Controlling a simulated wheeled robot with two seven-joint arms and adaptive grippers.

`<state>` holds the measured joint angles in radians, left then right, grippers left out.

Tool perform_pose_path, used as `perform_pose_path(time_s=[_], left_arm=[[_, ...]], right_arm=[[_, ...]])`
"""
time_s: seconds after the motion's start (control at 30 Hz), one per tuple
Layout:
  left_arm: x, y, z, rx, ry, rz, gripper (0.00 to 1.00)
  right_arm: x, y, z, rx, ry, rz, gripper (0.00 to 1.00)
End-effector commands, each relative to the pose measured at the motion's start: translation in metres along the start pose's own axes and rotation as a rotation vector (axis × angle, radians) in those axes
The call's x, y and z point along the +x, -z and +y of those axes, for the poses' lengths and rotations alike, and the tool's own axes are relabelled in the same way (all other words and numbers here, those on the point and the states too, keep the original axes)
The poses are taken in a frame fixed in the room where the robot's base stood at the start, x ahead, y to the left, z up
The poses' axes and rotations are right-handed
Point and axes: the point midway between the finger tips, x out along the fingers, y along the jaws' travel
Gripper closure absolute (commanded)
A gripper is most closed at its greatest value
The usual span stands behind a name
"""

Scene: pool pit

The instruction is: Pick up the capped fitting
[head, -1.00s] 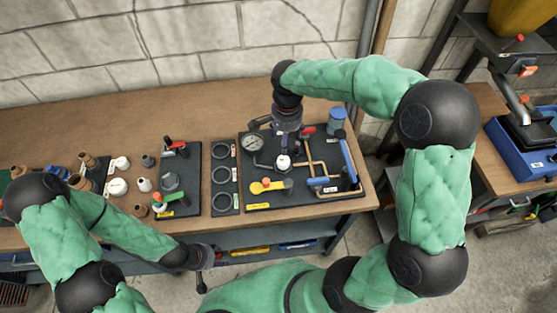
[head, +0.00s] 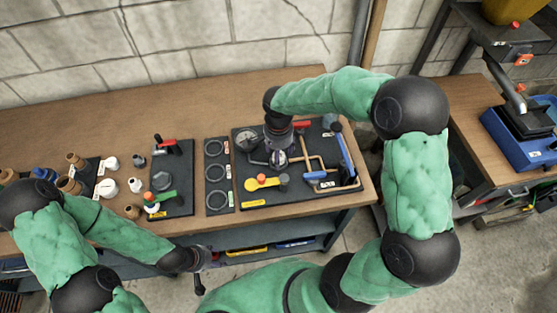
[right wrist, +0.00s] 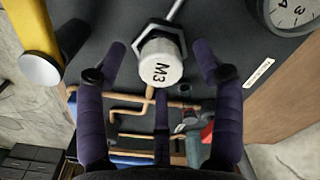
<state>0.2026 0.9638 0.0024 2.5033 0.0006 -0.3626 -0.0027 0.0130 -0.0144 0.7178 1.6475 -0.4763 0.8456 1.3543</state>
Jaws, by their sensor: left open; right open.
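The capped fitting (right wrist: 160,62) has a white cap marked M3 on a grey hex base, with a thin pipe leading from it, and stands on the dark panel (head: 240,200). My right gripper (right wrist: 161,50) is open, with its fingers spread on both sides of the cap and visible gaps between. In the head view, my right gripper (head: 279,158) is above the fitting and largely covers it. My left gripper (head: 205,258) is open, low in front of the bench edge, away from the fitting.
Near the fitting on the panel are a gauge (head: 247,139), a yellow lever (head: 262,183), copper pipes (head: 316,164) and a blue handle (head: 345,158). A narrow board with rings (head: 215,172) lies left. The bench (head: 110,122) is clear toward the wall.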

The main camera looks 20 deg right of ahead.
Motion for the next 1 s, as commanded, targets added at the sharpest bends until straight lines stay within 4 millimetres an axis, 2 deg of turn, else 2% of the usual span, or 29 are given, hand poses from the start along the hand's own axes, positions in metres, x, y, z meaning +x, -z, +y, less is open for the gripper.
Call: perform_pose_path(time_s=[0.03, 0.1, 0.33, 0.37, 0.5, 0.57, 1.0], left_arm=[[0.0034, 0.0001, -0.0012, 0.000, 0.000, 0.000, 0.48], [0.0044, 0.0001, -0.0016, 0.000, 0.000, 0.000, 0.48], [0.0038, 0.0001, -0.0014, 0.000, 0.000, 0.000, 0.48], [0.0037, 0.0001, -0.0013, 0.000, 0.000, 0.000, 0.48], [0.0037, 0.0001, -0.0014, 0.000, 0.000, 0.000, 0.48], [0.0038, 0.0001, -0.0014, 0.000, 0.000, 0.000, 0.48], [0.0025, 0.0001, -0.0009, 0.000, 0.000, 0.000, 0.48]], right_arm=[[0.0095, 0.0004, 0.0001, 0.001, -0.001, -0.001, 0.32], [0.0151, 0.0006, -0.0001, 0.001, -0.001, -0.001, 0.32], [0.0158, 0.0010, -0.0006, 0.001, 0.001, 0.000, 0.32], [0.0158, 0.0009, -0.0005, 0.001, 0.001, 0.000, 0.38], [0.0157, 0.0009, -0.0005, 0.001, 0.001, 0.000, 0.77], [0.0158, 0.0009, -0.0004, 0.001, 0.001, 0.000, 0.93], [0.0110, 0.0010, -0.0005, 0.001, 0.001, 0.001, 0.94]])
